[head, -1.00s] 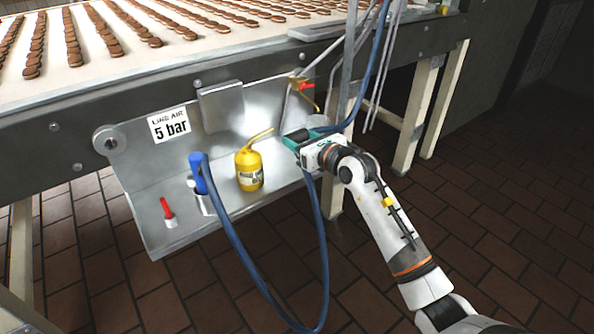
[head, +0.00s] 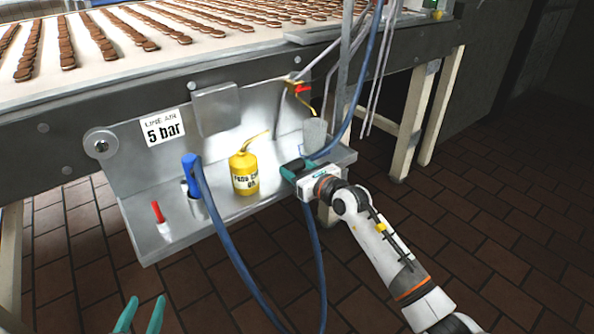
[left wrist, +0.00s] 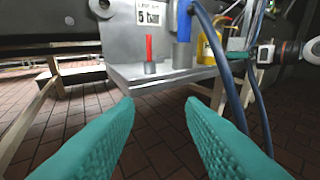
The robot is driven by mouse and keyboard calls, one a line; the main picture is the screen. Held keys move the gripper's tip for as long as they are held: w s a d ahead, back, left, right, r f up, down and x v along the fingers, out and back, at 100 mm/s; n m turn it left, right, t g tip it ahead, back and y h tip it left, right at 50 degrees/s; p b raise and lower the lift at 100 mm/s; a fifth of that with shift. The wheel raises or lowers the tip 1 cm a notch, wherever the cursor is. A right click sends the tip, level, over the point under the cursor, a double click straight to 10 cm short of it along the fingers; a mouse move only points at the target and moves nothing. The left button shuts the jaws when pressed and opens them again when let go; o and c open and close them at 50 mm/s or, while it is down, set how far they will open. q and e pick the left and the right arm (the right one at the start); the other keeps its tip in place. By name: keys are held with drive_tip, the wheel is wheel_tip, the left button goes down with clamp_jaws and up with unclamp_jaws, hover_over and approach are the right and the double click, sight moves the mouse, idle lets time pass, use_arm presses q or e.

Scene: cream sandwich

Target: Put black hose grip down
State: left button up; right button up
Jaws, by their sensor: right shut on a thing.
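My right gripper (head: 291,171) is shut at the right end of the metal shelf. The black hose grip cannot be made out in the head view; what the jaws hold is hidden by the gripper itself. A blue hose (head: 315,250) hangs from just below this gripper. Another blue hose (head: 352,120) rises behind it. A grey cup-like holder (head: 315,135) stands just behind and above the gripper. My left gripper (head: 140,316) shows only its teal fingertips at the bottom edge. In the left wrist view it (left wrist: 160,105) is open and empty, in front of the shelf.
The metal shelf (head: 160,245) carries a red-handled tool (head: 157,211), a blue hose grip (head: 190,172) in a holder and a yellow bottle (head: 244,175). A brass valve with a red lever (head: 302,88) hangs above. The conveyor (head: 190,60) with biscuits runs behind.

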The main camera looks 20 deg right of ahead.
drive_tip(key=shift+f, duration=0.15)
drive_tip(key=o, duration=1)
